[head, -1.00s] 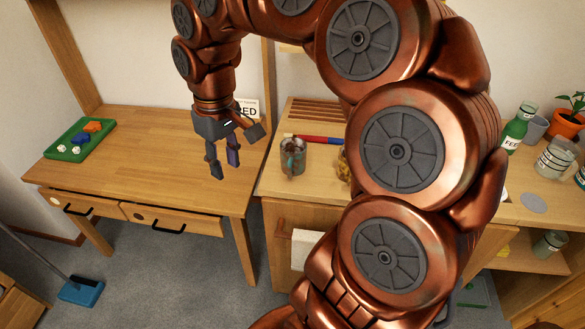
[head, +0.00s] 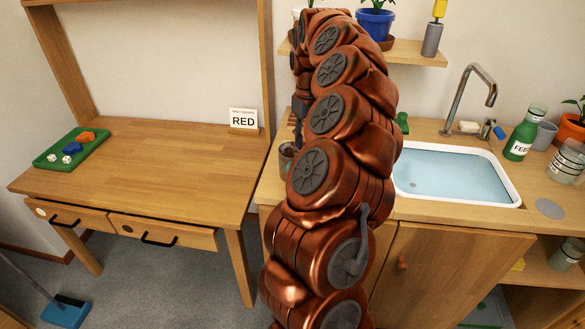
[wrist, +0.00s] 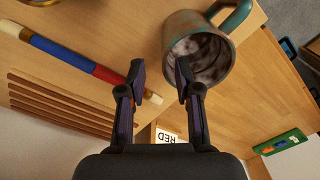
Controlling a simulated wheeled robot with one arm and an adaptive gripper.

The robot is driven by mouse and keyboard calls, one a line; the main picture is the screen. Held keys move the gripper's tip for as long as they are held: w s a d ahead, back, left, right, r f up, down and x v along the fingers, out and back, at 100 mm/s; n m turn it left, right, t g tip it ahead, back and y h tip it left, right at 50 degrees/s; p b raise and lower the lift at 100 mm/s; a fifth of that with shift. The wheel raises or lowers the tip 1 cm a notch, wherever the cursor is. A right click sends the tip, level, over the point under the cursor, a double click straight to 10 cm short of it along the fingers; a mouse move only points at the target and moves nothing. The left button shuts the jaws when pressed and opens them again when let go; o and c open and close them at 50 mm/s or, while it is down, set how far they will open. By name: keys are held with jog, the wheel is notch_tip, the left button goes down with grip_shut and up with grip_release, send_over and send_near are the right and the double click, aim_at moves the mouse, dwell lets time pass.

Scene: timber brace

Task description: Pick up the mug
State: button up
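The mug (wrist: 212,57) is grey with a teal rim and handle. In the wrist view it is at the upper right, seen from above with its dark inside showing and its handle pointing up and right. In the head view the mug (head: 286,158) stands at the left end of the counter, partly hidden by my arm. My gripper (wrist: 160,66) is open with nothing between its fingers. Its right fingertip overlaps the mug's near rim in the wrist view; I cannot tell whether they touch.
A blue, red and cream rod (wrist: 80,62) lies beside the grooved wooden counter surface (wrist: 60,105). A sink (head: 455,172) with a tap (head: 473,95) is right of my arm. A RED sign (head: 243,118) and green tray (head: 72,148) are on the left desk, whose middle is clear.

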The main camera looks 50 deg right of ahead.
aim_at(287, 151)
jog(key=shift+s+a+f, duration=0.1)
jog(key=shift+a+f, duration=0.05)
jog(key=shift+f, duration=0.95)
jog(key=shift+a+f, duration=0.15)
jog(key=shift+f, duration=1)
jog(key=shift+s+a+f, duration=0.1)
jog(key=shift+a+f, duration=0.05)
jog(key=shift+f, duration=0.95)
jog(key=shift+w, duration=0.1)
jog(key=shift+c, duration=0.2)
grip_shut()
